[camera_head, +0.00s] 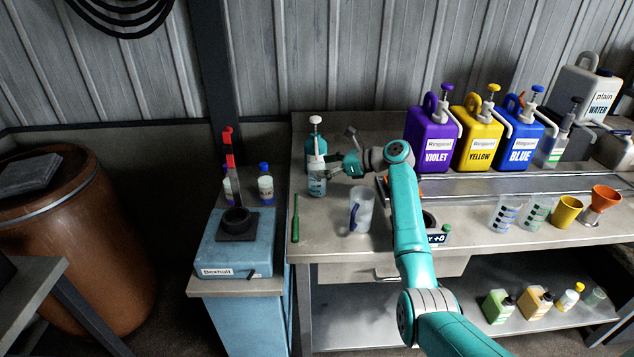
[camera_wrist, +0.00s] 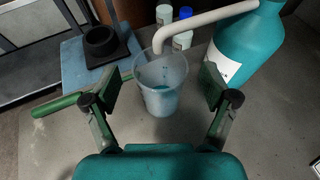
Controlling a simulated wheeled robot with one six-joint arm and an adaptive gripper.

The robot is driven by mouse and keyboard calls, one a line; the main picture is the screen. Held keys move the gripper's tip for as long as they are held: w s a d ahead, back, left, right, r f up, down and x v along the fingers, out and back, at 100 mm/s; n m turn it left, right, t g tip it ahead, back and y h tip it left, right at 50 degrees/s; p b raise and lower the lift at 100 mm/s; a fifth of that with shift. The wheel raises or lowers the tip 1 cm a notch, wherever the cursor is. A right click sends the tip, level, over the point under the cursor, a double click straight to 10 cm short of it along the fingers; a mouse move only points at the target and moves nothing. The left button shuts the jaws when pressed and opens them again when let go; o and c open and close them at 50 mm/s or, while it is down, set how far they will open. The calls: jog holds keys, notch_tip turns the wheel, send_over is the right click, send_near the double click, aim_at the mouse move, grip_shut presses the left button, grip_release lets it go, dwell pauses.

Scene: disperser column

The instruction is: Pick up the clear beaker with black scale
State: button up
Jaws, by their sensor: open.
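The clear beaker (camera_head: 317,187) stands on the workbench beneath the nozzle of a teal pump bottle (camera_head: 314,135). It also shows in the wrist view (camera_wrist: 163,92), upright, with faint dark marks and some teal colour low inside. My gripper (camera_head: 335,168) is open at the beaker's right side in the head view. In the wrist view the two fingers of my gripper (camera_wrist: 160,84) stand apart to the left and right of the beaker, with visible gaps. The bottle's pale spout (camera_wrist: 205,22) reaches over the beaker's rim.
A green-handled tool (camera_wrist: 60,103) lies left of the beaker. A clear cup with a blue mark (camera_head: 361,210) stands nearer the front edge. Violet (camera_head: 428,142), yellow and blue jugs stand at the back right. A blue box (camera_head: 225,245) stands left of the bench.

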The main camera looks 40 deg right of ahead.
jog(key=shift+x, duration=1.2)
jog(key=shift+c, duration=0.2)
jog(key=c, duration=1.3)
jog(key=shift+r, duration=0.55)
jog(key=s+d, duration=0.4)
jog(key=s, duration=0.3)
notch_tip(320, 180, up, 14)
jog(key=shift+w+d+f, duration=0.1)
jog(key=shift+w+d, duration=0.05)
jog(key=shift+d, duration=0.05)
